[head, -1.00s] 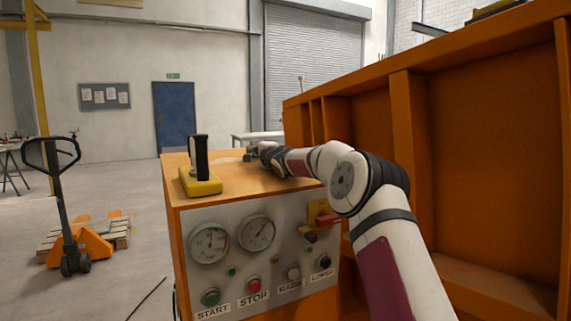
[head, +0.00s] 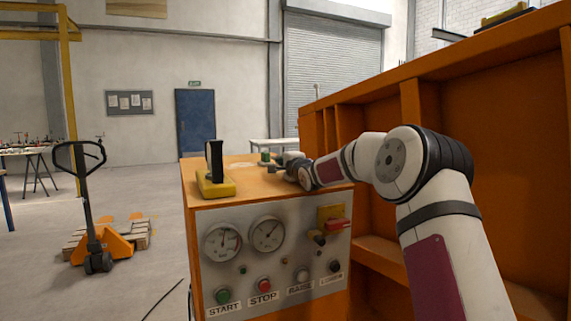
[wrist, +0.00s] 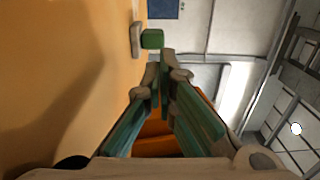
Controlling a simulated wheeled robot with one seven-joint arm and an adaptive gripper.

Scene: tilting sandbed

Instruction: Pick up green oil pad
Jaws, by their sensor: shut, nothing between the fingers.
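The green oil pad looks like a small green block (wrist: 152,38) in the wrist view, beside a flat grey-beige piece (wrist: 136,40) on the orange console top. In the head view the green pad (head: 265,156) is a small shape near the far right of the console top. My gripper (wrist: 167,76) has its fingers together with nothing held. The pad is beyond the fingertips, slightly to their left in the wrist view, and apart from them. In the head view my gripper (head: 273,169) is low over the console top, just on the near side of the pad.
The orange console (head: 190,225) has gauges and buttons on its front. A yellow block with a black upright handle (head: 215,185) stands on its left top. A tall orange ribbed wall (head: 480,130) rises at the right, close to my arm. A pallet jack (head: 90,245) stands left.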

